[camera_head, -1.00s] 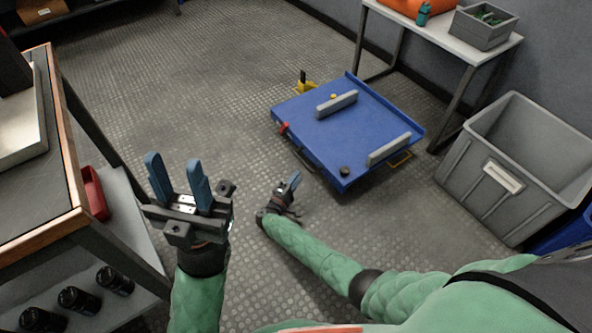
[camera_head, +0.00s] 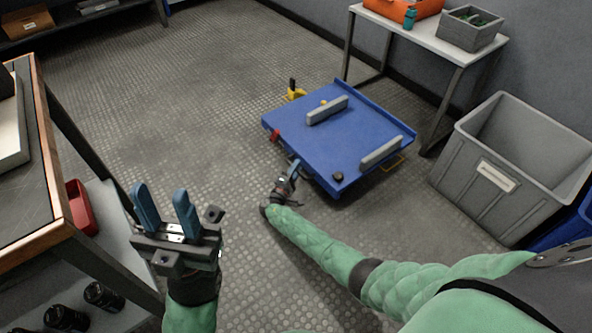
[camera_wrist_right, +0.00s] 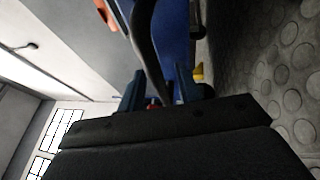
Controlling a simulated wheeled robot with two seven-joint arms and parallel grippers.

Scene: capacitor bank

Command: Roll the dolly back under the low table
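The blue dolly (camera_head: 335,140) stands on the floor right of centre, with two grey blocks on its deck, in front of the low table (camera_head: 432,42) and out from under it. My right gripper (camera_head: 292,168) is at the dolly's near left edge. In the right wrist view its two blue fingers (camera_wrist_right: 160,92) are apart, with a dark curved bar (camera_wrist_right: 150,45), seemingly the dolly's handle, at or between them; I cannot tell whether they touch it. My left gripper (camera_head: 166,212) is open and empty, away from the dolly.
A grey bin (camera_head: 480,190) stands right of the dolly, near the table's legs. The table carries an orange case (camera_head: 395,8) and a grey box (camera_head: 470,30). A workbench (camera_head: 50,215) with a red bin is at left.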

